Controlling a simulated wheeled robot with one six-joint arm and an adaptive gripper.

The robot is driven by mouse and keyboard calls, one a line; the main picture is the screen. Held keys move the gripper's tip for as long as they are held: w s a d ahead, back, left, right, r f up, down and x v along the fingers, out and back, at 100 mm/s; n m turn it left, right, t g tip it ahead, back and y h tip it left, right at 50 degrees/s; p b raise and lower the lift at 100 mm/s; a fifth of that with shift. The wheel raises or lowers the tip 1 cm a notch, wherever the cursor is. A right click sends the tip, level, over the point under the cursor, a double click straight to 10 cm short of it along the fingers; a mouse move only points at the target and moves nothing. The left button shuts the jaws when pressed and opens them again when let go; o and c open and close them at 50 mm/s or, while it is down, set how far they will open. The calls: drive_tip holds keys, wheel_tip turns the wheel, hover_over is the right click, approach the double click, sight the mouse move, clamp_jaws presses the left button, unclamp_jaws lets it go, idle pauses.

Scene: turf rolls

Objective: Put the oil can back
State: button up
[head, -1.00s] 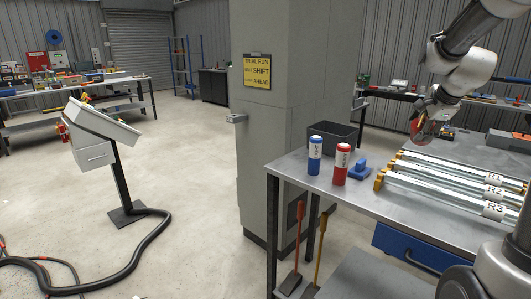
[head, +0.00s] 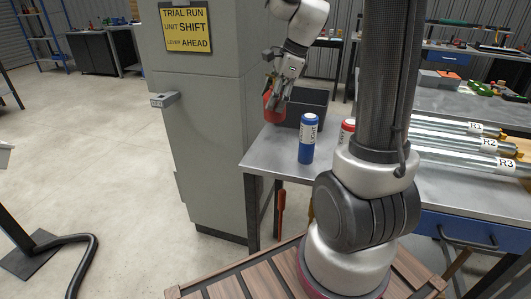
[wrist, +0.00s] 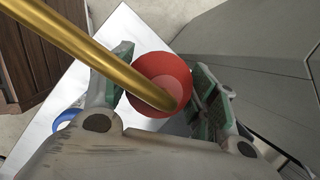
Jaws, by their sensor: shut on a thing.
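My gripper (head: 277,88) is shut on the red oil can (head: 272,106), which hangs at the left end of the metal bench (head: 262,158), beside the grey pillar. In the wrist view the oil can (wrist: 162,75) sits between my two fingers (wrist: 160,92), and its long gold spout (wrist: 70,42) crosses toward the upper left. A dark open bin (head: 308,106) is just right of the can in the head view. I cannot tell how far the can is above the bench.
A blue cylinder marked LIGHT (head: 306,142) stands on the bench, with a red one (head: 347,128) partly hidden by my arm. The grey pillar (head: 208,120) with a yellow sign (head: 187,28) stands close at left.

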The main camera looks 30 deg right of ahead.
drive_tip(key=shift+m+g+y, duration=0.3)
drive_tip(key=shift+g+y, duration=0.2)
drive_tip(key=shift+s+a+f, duration=0.4)
drive_tip(key=shift+a+f, duration=0.05)
drive_tip(key=shift+f, duration=1.3)
drive_tip(key=shift+s+a+f, duration=0.35)
drive_tip(key=shift+a+f, duration=0.1)
drive_tip(key=shift+f, duration=1.3)
drive_tip(key=shift+s+a+f, duration=0.4)
drive_tip(key=shift+a+f, duration=0.05)
drive_tip(key=shift+f, duration=1.3)
drive_tip(key=o, duration=1.4)
drive_tip(key=shift+f, duration=0.1)
drive_tip(key=shift+c, duration=0.2)
